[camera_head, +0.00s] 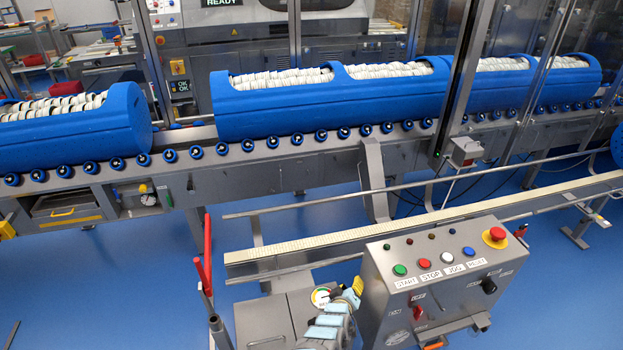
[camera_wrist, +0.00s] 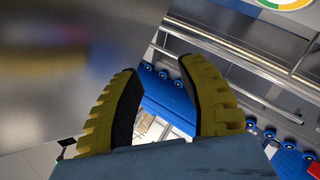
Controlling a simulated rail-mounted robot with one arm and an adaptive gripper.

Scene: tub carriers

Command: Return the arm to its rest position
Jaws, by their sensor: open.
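My gripper (camera_head: 356,286) shows low in the head view, just left of the grey control box, with a yellow finger pointing up and pale blue parts of my arm below it. In the wrist view my gripper (camera_wrist: 157,66) has its two ridged yellow fingers spread apart, with nothing held between them. Its lower part is out of sight behind the pale wrist body.
The control box (camera_head: 405,322) with coloured buttons stands close to my gripper's right. A round gauge (camera_head: 321,297) is at its left. Behind runs a rail (camera_head: 300,244), then a roller conveyor (camera_head: 300,172) carrying blue tubs (camera_head: 270,117). Red upright handles (camera_head: 206,258) stand left.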

